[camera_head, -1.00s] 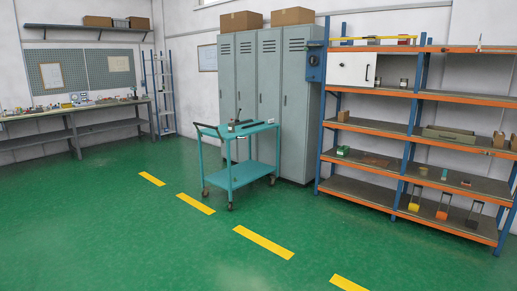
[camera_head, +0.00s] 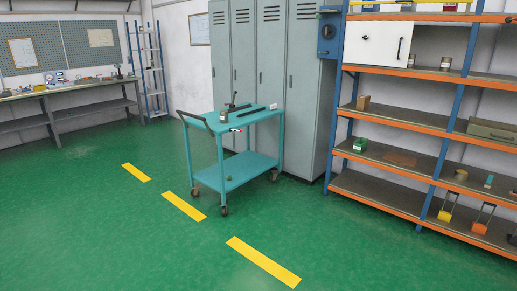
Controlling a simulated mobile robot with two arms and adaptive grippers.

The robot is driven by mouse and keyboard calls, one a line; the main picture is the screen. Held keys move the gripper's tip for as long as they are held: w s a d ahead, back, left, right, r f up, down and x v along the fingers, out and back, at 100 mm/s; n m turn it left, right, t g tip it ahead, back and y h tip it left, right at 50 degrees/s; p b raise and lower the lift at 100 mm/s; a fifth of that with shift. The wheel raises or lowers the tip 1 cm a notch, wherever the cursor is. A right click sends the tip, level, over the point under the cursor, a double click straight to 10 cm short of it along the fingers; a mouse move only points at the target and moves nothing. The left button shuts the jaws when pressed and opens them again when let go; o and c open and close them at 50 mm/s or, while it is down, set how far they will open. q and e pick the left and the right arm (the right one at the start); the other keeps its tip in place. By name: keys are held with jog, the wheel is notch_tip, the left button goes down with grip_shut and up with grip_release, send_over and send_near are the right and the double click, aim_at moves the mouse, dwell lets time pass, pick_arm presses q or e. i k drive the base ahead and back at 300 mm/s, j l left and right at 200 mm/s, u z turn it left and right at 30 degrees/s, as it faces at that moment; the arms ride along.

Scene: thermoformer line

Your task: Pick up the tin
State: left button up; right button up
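Several small can-like things could be the tin, and I cannot tell which one it is. Two small cylinders, one at the cabinet's right edge (camera_head: 411,61) and another farther right (camera_head: 446,63), stand on an upper shelf of the orange and blue rack. A low brownish round item (camera_head: 461,175) sits on a lower shelf of the rack. Neither of my grippers shows in the head view.
Grey lockers (camera_head: 271,80) stand behind the trolley. The orange and blue rack (camera_head: 398,117) fills the right side, with a white cabinet (camera_head: 376,42) on it. A workbench (camera_head: 70,88) runs along the left wall. The green floor with yellow stripes (camera_head: 262,261) is clear in front.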

aim_at(224, 114)
jog(key=i, duration=1.85)
jog(key=i+l+u, duration=0.1)
jog(key=i, duration=0.85)
jog(key=i+l, duration=0.1)
jog(key=i, duration=0.85)
jog(key=i+l+u, duration=0.1)
jog(key=i, duration=0.85)
